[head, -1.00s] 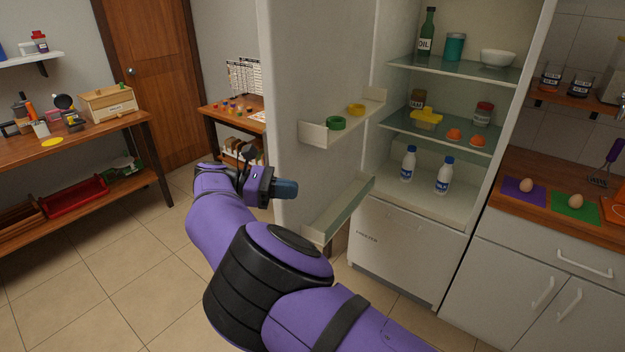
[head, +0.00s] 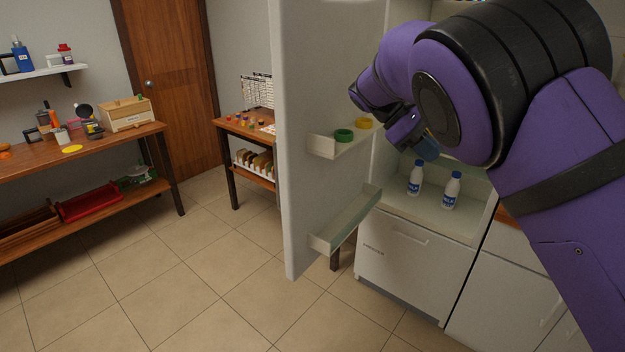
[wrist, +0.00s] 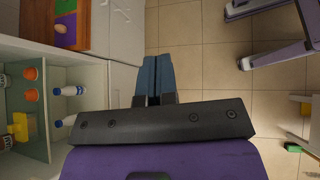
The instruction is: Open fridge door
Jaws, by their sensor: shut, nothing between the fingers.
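The fridge door (head: 305,200) stands wide open, swung out to the left of the fridge body, with its shelved inner side showing. The lower fridge compartment (head: 432,218) is visible, while my arm hides most of the upper shelves. My gripper (head: 428,148) is in front of the open fridge, right of the door shelves and apart from the door. In the wrist view my gripper (wrist: 154,75) has its two blue fingers together with nothing between them. The fridge interior (wrist: 70,105) lies at the left of that view.
Two white bottles with blue caps, one here (head: 415,178), stand on the fridge floor. A wooden workbench (head: 90,140) stands at the left. The tiled floor (head: 190,280) between is clear.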

